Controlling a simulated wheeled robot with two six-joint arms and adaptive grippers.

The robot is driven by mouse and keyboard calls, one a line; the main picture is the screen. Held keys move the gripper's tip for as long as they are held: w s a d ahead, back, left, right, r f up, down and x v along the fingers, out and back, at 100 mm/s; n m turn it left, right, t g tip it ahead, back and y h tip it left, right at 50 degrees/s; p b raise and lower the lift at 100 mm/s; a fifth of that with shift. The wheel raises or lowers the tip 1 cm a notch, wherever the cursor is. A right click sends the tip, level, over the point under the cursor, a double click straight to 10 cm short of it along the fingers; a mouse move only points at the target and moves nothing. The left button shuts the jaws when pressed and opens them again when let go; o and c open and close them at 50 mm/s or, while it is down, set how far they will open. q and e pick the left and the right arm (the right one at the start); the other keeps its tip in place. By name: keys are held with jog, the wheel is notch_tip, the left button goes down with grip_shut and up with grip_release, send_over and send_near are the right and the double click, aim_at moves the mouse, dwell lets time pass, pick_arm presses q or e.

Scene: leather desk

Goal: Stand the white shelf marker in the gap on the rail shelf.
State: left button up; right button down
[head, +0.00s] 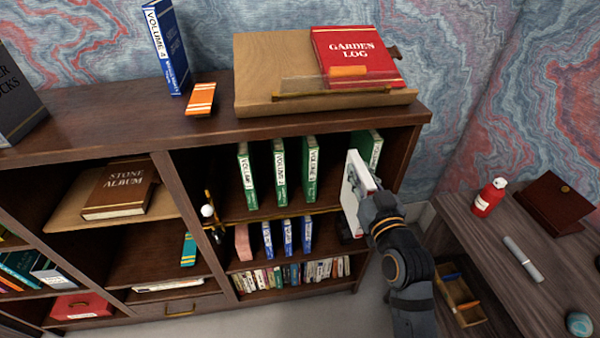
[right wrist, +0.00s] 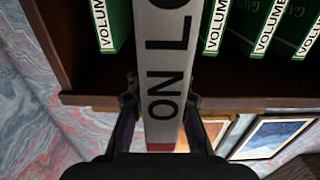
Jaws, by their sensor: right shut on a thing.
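The white shelf marker (head: 352,188) is held upright at the right end of the bookcase. In the right wrist view the marker (right wrist: 163,60) shows black lettering and a red band at its near end. My right gripper (head: 372,203) is shut on it; its fingers (right wrist: 162,112) grip both sides. The rail shelf (head: 270,216) holds green volumes, with a gap between the third green volume (head: 310,170) and the rightmost one (head: 370,146). The marker appears in front of this gap and partly hides the rightmost volume. How deep it reaches is unclear. My left gripper is not in view.
The bookcase's right side panel (head: 403,160) stands close to the rightmost volume. Small blue books (head: 287,236) stand on the shelf below. A desk (head: 490,262) at right holds a red bottle (head: 489,198) and a wooden box (head: 551,203).

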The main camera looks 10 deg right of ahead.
jog(key=w+f, duration=0.1)
jog(key=w, duration=0.7)
jog(key=w+f, duration=0.2)
jog(key=w, duration=0.7)
jog(key=shift+w+a+f+p, duration=0.25)
jog(key=shift+p, duration=0.05)
jog(key=shift+f, duration=0.15)
jog(key=c, duration=1.2)
grip_release()
